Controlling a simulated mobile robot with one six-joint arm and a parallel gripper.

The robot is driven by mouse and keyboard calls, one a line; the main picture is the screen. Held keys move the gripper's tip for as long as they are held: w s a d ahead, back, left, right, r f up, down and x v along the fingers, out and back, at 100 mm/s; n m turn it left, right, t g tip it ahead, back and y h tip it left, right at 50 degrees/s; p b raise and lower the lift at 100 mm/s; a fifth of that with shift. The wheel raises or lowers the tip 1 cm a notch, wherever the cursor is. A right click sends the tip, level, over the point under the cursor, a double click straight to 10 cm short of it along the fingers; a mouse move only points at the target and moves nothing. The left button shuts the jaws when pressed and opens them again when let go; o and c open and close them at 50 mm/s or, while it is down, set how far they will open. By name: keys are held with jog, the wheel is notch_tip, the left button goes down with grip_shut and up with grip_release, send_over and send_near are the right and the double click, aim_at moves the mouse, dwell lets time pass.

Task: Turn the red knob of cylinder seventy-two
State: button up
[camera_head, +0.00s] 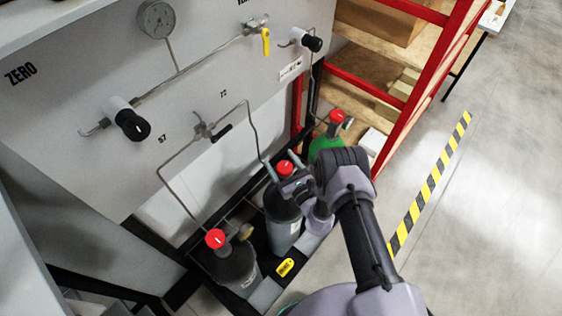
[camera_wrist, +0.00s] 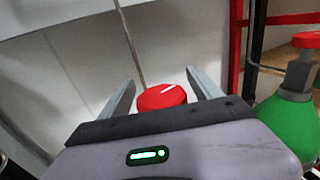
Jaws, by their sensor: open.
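The red knob (camera_head: 285,168) tops the dark middle cylinder (camera_head: 284,215), below the panel marking 72 (camera_head: 223,94); I see no number on the cylinder itself. My gripper (camera_head: 288,182) is at this knob, coming from the right. In the wrist view, the red knob (camera_wrist: 162,97) with a white mark sits between the two fingers of my gripper (camera_wrist: 161,86). The fingers are open, with a gap visible on both sides of the knob. My gripper's body hides part of the cylinder neck.
Another dark cylinder (camera_head: 235,268) with a red knob (camera_head: 215,238) stands to the left. A green cylinder (camera_head: 325,148) with a red knob (camera_head: 337,115) stands behind to the right. Thin pipes run down the panel.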

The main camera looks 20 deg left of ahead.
jog(key=shift+c, duration=0.2)
jog(key=c, duration=1.3)
jog(key=shift+f+b, duration=0.1)
jog(key=shift+b, duration=0.25)
